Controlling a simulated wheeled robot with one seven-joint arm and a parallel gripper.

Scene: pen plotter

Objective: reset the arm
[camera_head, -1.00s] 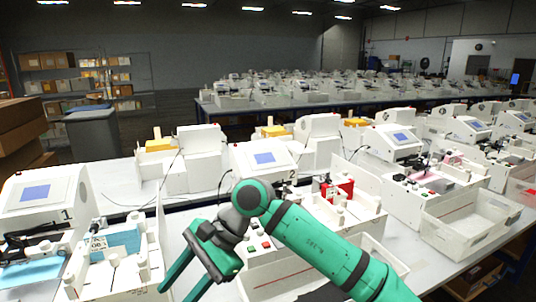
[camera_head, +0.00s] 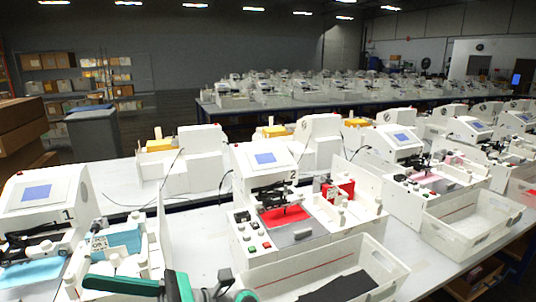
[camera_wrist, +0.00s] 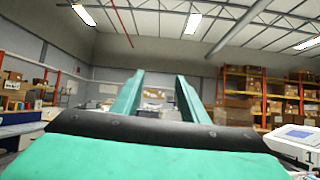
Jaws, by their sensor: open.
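My gripper (camera_wrist: 158,95) shows in the wrist view with its two green fingers wide apart and nothing between them. It points level across the room, toward shelves and the far wall.
A clear bin (camera_head: 385,262) holding a dark flat piece (camera_head: 342,287) sits in front of plotter 2. More plotters line the tables to the right and back. Air above the tables is free.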

